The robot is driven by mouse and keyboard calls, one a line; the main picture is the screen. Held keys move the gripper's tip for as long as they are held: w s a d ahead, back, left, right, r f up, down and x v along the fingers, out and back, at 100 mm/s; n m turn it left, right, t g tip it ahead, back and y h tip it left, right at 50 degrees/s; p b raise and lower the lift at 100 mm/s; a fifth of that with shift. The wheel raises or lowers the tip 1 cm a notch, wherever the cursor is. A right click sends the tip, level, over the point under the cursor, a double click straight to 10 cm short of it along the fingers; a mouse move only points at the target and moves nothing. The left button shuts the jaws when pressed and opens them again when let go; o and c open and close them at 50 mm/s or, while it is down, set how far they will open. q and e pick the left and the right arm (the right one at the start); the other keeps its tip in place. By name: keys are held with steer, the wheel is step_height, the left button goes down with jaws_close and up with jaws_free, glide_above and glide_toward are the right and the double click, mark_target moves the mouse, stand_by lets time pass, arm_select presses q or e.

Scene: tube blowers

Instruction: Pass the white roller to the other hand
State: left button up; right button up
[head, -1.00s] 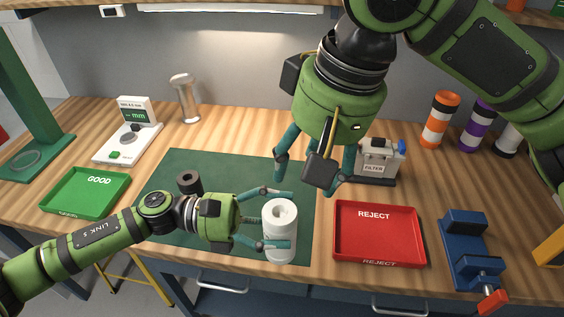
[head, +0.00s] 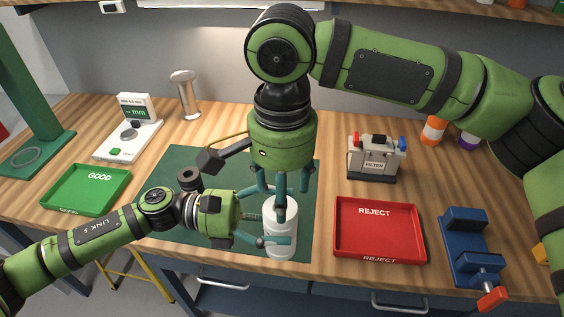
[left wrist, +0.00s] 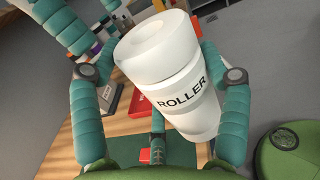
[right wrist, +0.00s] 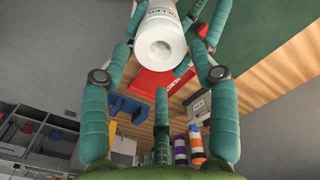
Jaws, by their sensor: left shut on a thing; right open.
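The white roller (head: 281,229) stands upright in my left gripper (head: 268,222), above the front edge of the green mat. It fills the left wrist view (left wrist: 172,80), its dark ROLLER lettering facing the camera and the gripper's teal fingers on both sides. My right gripper (head: 279,188) points down just above and behind the roller's top, its fingers spread. In the right wrist view the roller (right wrist: 160,40) lies beyond and between the open fingers, its hollow end toward the camera. Whether the right fingers touch it cannot be told.
A red REJECT tray (head: 378,255) is to the right, a green GOOD tray (head: 84,190) to the left. A filter box (head: 376,160) and blue vise (head: 468,250) stand at the right.

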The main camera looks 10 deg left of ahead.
mark_target(281, 230)
steer(key=shift+f, duration=2.55)
steer(key=c, duration=1)
arm_select(q)
steer(key=o, duration=1.4)
steer(key=shift+c, duration=0.2)
